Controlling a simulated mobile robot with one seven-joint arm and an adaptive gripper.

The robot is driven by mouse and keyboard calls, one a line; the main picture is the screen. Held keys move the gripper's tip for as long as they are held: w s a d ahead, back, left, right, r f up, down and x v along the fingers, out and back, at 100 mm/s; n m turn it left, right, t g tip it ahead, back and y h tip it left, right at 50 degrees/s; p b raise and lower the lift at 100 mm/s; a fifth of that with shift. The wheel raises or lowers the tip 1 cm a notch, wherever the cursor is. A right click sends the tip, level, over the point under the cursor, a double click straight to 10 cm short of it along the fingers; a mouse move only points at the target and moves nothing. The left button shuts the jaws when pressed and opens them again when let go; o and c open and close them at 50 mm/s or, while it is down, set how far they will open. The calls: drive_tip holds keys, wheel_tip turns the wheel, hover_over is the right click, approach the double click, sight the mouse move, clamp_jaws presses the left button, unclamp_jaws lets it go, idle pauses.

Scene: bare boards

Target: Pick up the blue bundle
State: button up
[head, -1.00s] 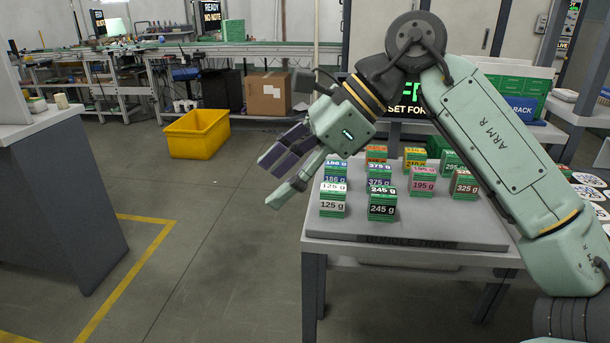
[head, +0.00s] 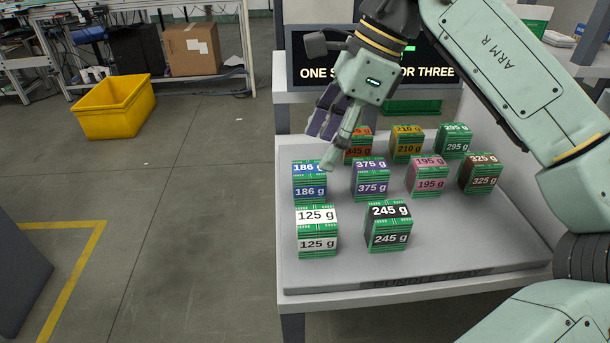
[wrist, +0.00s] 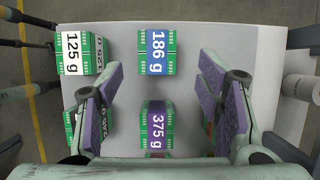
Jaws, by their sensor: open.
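The blue bundle (head: 310,180), a green block with a blue band marked 186 g, stands on the bundle tray (head: 440,232) in the second row at the left. My gripper (head: 327,146) is open and empty, above and just behind the blue bundle in the head view. In the wrist view the blue bundle (wrist: 157,52) lies ahead of the open fingers (wrist: 165,95), roughly midway between their lines. The purple-banded 375 g bundle (wrist: 156,127) is nearer, between the fingers.
The white 125 g bundle (head: 317,232) and black 245 g bundle (head: 388,226) stand in front. The 375 g bundle (head: 369,180) is just right of the blue one. Pink (head: 427,176), brown (head: 481,173) and orange (head: 357,146) bundles stand nearby. The tray's front right is clear.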

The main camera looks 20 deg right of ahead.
sight(315, 168)
drive_tip(key=x, duration=0.8)
drive_tip(key=shift+s, duration=0.2)
drive_tip(key=shift+d, duration=0.1)
clamp_jaws()
idle(0.4)
